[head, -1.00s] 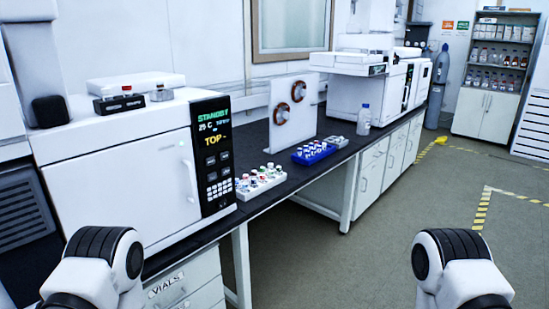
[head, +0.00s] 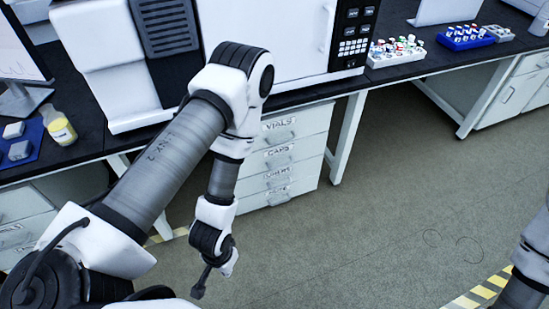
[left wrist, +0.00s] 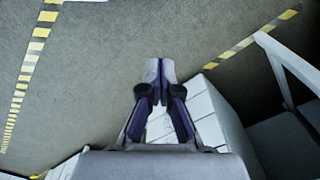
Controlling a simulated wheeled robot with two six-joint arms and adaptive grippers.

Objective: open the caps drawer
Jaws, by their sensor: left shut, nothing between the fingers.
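The caps drawer (head: 297,153) is the second front down in the white drawer unit under the bench in the head view. It bears a CAPS label and a grey handle (head: 278,163), and looks flush with its neighbours. My left gripper (head: 199,291) hangs down in front of and to the left of the unit, apart from it. The left wrist view shows its fingers (left wrist: 160,72) together and empty, with the white drawer unit (left wrist: 205,110) beyond them. My right arm shows only at the lower right edge of the head view; its gripper is out of sight.
The vials drawer (head: 310,122) is above, with more drawers below. A bench leg (head: 347,137) stands right of the unit. White and blue vial racks (head: 395,56) (head: 466,38) sit on the dark bench. The floor (head: 370,230) in front is clear.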

